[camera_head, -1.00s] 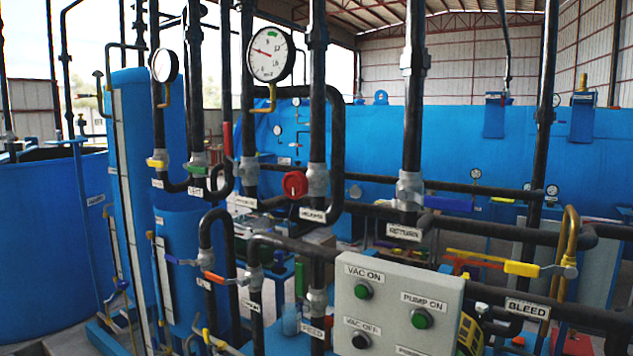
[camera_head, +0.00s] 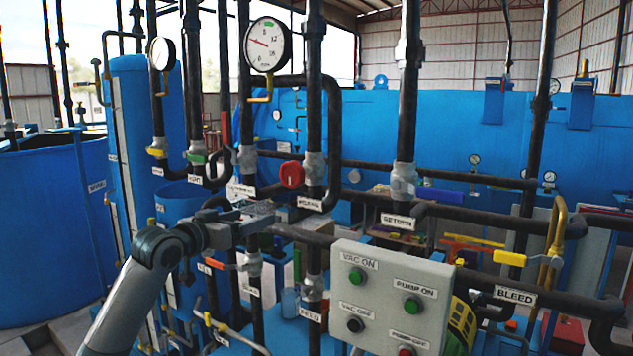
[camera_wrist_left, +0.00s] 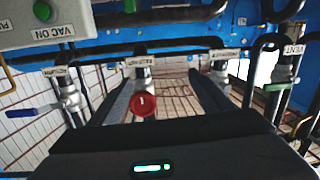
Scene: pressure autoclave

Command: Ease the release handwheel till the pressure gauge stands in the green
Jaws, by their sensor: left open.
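The release handwheel (camera_head: 291,175) is a small round red knob on a grey valve body, above a RELEASE label. It also shows in the left wrist view (camera_wrist_left: 143,105), where it overlaps the inner edge of one finger. The pressure gauge (camera_head: 267,44) is a white dial higher up. Its needle points up and left, outside the green mark at the dial's top. My left gripper (camera_head: 272,218) is open and empty, below and slightly left of the handwheel, apart from it. Its two dark fingers flank a gap in the left wrist view (camera_wrist_left: 166,88). My right gripper is not in view.
Upright black pipes stand close around the handwheel. A grey button box (camera_head: 385,300) is at front right. A blue-handled valve (camera_wrist_left: 35,110) and a green-handled one (camera_wrist_left: 278,87) flank the fingers in the wrist view. A second gauge (camera_head: 162,54) is at left.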

